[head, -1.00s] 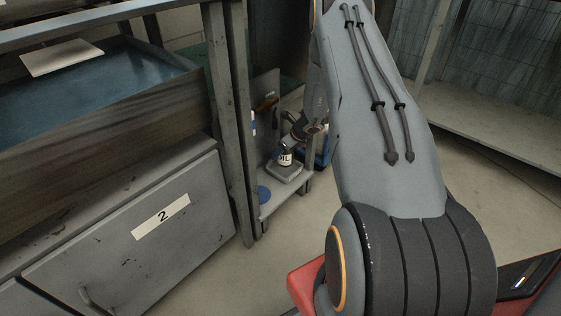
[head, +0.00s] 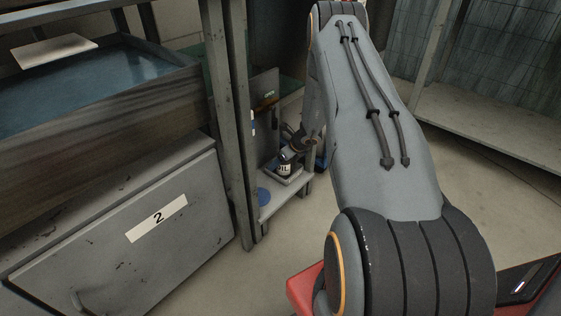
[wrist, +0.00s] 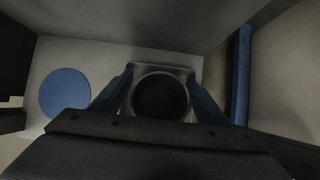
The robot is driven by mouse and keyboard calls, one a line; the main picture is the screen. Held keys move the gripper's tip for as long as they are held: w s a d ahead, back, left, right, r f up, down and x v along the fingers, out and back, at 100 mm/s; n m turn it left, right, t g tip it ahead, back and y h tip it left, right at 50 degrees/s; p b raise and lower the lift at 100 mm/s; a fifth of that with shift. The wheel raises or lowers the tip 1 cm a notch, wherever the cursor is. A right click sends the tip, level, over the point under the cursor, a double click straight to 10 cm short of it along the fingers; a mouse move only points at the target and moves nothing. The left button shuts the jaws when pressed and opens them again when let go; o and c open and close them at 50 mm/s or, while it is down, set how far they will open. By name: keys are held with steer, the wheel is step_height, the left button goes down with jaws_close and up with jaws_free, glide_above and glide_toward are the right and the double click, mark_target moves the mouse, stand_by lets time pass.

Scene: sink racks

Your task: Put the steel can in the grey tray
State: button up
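The steel can (head: 284,169), with a dark "OIL" label, is upright at the grey tray (head: 291,181) on a low shelf. Its lower end is within the tray's outline; I cannot tell whether it touches the floor of the tray. In the wrist view the can (wrist: 160,97) shows from above as a round rim with a dark inside, and part of the tray (wrist: 165,67) shows beyond it. My gripper (wrist: 160,82) has one finger on each side of the can, close against it, and looks shut on it. In the head view my gripper (head: 296,143) is small and partly hidden by my arm.
A flat blue disc (head: 264,195) lies on the shelf left of the tray; it also shows in the wrist view (wrist: 65,93). An upright panel (head: 264,95) stands behind. A blue object (head: 320,160) is right of the shelf. A cabinet marked 2 (head: 120,235) stands left.

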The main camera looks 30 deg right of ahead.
steer(key=shift+r, duration=0.2)
steer(key=p+v, duration=0.4)
steer(key=v, duration=0.8)
stand_by(0.3)
